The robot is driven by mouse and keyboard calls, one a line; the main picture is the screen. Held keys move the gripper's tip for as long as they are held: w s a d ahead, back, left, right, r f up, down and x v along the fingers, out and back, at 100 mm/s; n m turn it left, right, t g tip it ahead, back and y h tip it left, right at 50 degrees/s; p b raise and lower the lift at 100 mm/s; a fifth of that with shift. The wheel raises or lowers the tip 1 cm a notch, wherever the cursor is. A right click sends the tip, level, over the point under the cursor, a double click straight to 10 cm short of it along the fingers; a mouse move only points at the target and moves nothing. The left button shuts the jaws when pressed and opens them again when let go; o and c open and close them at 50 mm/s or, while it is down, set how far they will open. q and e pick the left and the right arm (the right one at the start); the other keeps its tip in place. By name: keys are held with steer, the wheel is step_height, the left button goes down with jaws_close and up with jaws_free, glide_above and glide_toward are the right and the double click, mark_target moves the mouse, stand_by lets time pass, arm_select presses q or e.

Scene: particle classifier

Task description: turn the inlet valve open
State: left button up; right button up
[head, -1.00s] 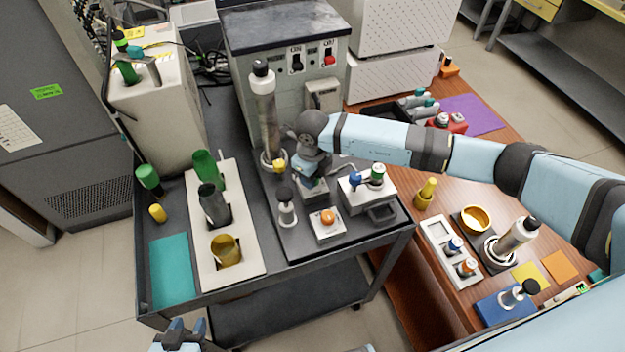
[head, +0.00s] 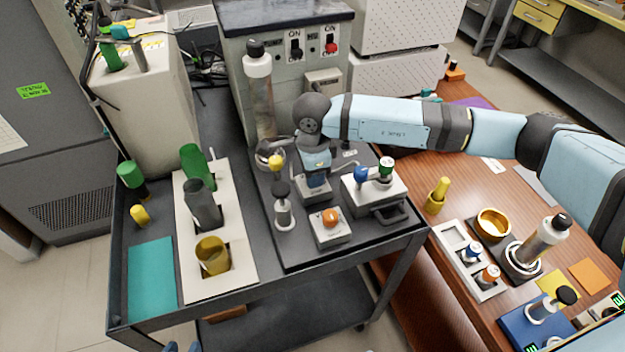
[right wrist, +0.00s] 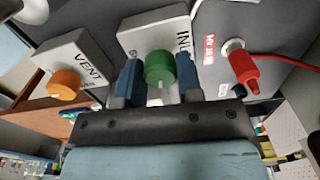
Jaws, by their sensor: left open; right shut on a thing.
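The inlet valve is a pale block (right wrist: 130,38) with a partly covered label beginning "INL" and a round green knob (right wrist: 160,67) on its front, in the right wrist view. My right gripper (right wrist: 160,85) has its two blue fingers on either side of the green knob and is shut on it. In the head view the valve block (head: 313,192) stands on the cart's dark plate, with my right gripper (head: 314,172) over it hiding the knob. My left gripper (head: 182,348) shows only as tips at the bottom edge, away from the valve.
The vent block with an orange knob (head: 331,216) stands just in front of the valve. A clear column (head: 258,95) and a black-topped plunger (head: 283,205) are to its left. A white block with blue and green knobs (head: 375,192) is close on the right.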

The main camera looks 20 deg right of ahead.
steer(key=shift+f+n+b, duration=0.1)
steer(key=shift+n+b, duration=0.65)
steer(key=shift+n, duration=0.15)
steer(key=shift+n+b, duration=0.35)
steer(key=shift+n, duration=0.05)
arm_select(q)
steer(key=shift+w+d+f, duration=0.25)
steer(key=shift+d+f, duration=0.05)
steer(key=shift+f, duration=0.3)
steer(key=shift+s+a+f, duration=0.1)
steer(key=shift+a+f, duration=0.1)
steer(key=shift+d, duration=0.1)
arm_select(e)
steer(key=o, duration=0.9)
steer(key=shift+r, duration=0.45)
step_height(320, 180, up, 13)
steer(key=shift+r, duration=0.1)
